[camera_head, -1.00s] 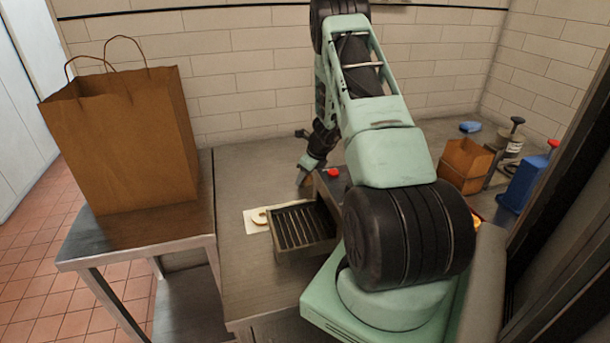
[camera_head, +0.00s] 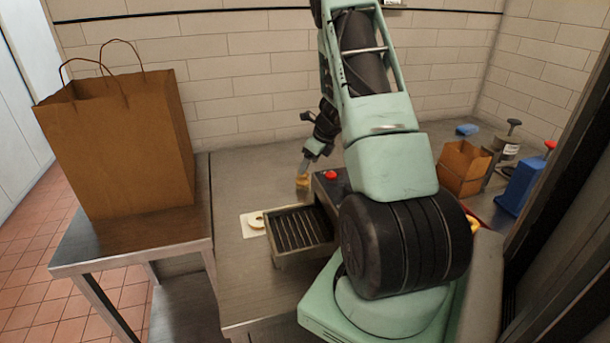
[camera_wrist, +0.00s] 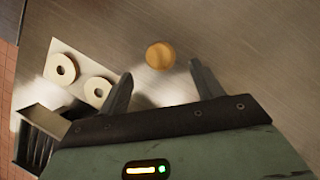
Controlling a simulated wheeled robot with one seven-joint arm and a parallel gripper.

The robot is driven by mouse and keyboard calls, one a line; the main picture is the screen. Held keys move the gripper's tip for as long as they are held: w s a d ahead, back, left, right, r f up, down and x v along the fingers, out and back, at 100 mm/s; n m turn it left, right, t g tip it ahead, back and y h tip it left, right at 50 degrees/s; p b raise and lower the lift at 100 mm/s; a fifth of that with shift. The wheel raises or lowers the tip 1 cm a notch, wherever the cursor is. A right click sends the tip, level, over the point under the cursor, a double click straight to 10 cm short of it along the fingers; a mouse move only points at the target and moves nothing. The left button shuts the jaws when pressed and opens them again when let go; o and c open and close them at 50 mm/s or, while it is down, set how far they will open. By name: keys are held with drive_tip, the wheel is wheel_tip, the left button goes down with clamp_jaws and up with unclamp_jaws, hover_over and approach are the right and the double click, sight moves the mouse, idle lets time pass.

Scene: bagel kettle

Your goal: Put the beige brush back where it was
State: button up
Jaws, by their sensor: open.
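The beige brush (camera_head: 302,182) stands on the steel counter just below my gripper (camera_head: 306,166) in the head view. In the wrist view I take the round tan top (camera_wrist: 160,56) to be the brush seen from above. My gripper (camera_wrist: 161,70) is open, with one finger to each side, and the tan top shows a little beyond the fingertips, apart from them. The fingers appear empty. The brush's lower part is hidden in the wrist view.
A slatted metal tray (camera_head: 300,228) on a machine with a red button (camera_head: 331,175) is close by. Bagel halves (camera_wrist: 62,69) lie on a pale board (camera_wrist: 82,72). A paper bag (camera_head: 120,145) stands left. Bare counter (camera_head: 240,182) lies left of the brush.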

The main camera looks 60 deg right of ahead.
drive_tip(key=w+a+r+n+y, duration=0.1)
drive_tip(key=w+a+r+n, duration=0.15)
drive_tip(key=a, duration=0.45)
drive_tip(key=w+a+r+n+y, duration=0.1)
drive_tip(key=w+a+r+n, duration=0.2)
drive_tip(key=a, duration=0.4)
drive_tip(key=w+a+r+n+y, duration=0.1)
drive_tip(key=a+r+n, duration=0.2)
drive_tip(key=a+n, duration=0.3)
drive_tip(key=s+a+r+n+g, duration=0.25)
drive_tip(key=a+n, duration=0.55)
drive_tip(key=a, duration=1.1)
drive_tip(key=s+a+r+n+g, duration=0.2)
drive_tip(key=s+a+r+n, duration=0.1)
drive_tip(key=s+a+n, duration=0.95)
drive_tip(key=s+a+n+h, duration=0.2)
drive_tip(key=s+a+n, duration=0.4)
drive_tip(key=s+n, duration=0.5)
drive_tip(key=shift+a+r+h, duration=0.25)
drive_tip(key=shift+r+h, duration=0.05)
drive_tip(key=shift+r, duration=0.15)
